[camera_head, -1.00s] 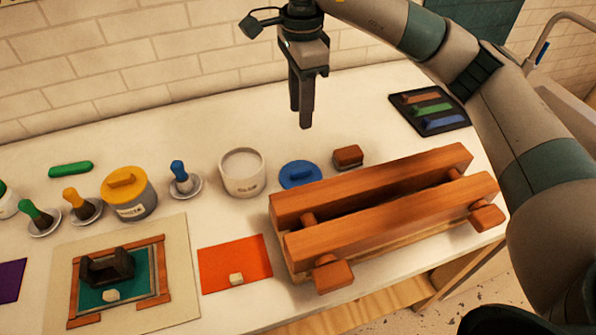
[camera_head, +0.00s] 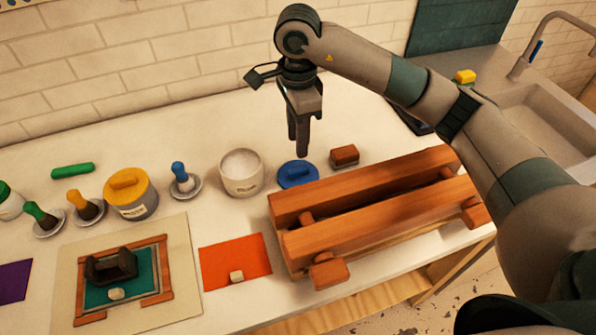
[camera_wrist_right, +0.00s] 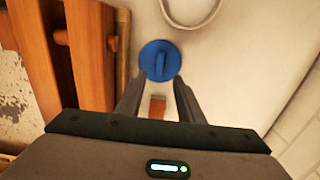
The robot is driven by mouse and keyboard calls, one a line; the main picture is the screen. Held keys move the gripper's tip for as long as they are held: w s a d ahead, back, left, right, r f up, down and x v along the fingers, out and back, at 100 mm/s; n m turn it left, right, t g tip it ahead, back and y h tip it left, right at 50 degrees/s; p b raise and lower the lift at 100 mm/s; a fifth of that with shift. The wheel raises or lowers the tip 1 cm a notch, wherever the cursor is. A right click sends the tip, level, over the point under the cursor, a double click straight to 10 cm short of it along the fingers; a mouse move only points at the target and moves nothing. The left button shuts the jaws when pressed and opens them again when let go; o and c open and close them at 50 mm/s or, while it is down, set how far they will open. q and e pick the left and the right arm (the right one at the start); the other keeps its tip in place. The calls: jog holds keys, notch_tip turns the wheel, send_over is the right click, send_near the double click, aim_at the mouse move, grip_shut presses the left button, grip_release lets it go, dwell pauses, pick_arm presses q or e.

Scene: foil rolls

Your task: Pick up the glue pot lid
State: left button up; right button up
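The round blue glue pot lid (camera_head: 297,174) lies on the white worktop, with a raised bar handle on top. It sits just right of the open white glue pot (camera_head: 242,173), which holds pale glue. My right gripper (camera_head: 301,154) hangs pointing down above the lid. In the right wrist view the fingers (camera_wrist_right: 158,82) are apart and empty, with the lid (camera_wrist_right: 159,61) showing between and beyond their tips. The fingers do not appear to touch the lid. My left gripper is not in view.
A wooden press (camera_head: 375,215) stands close in front of the lid. A small brown block (camera_head: 344,155) lies to its right. A lidded yellow-topped pot (camera_head: 130,193) and a blue-handled tool (camera_head: 181,178) stand to the left. A brick wall rises behind.

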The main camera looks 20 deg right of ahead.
aim_at(298, 170)
notch_tip(298, 170, down, 4)
jog(key=shift+r+p, duration=0.25)
jog(key=shift+p, duration=0.3)
jog(key=shift+f, duration=0.4)
jog(key=shift+f+p, duration=0.8)
jog(key=shift+p, duration=0.2)
notch_tip(298, 170, down, 3)
jog(key=shift+r+p, duration=0.1)
jog(key=shift+p, duration=0.6)
jog(key=shift+f, duration=0.4)
jog(key=shift+c, duration=0.3)
grip_shut()
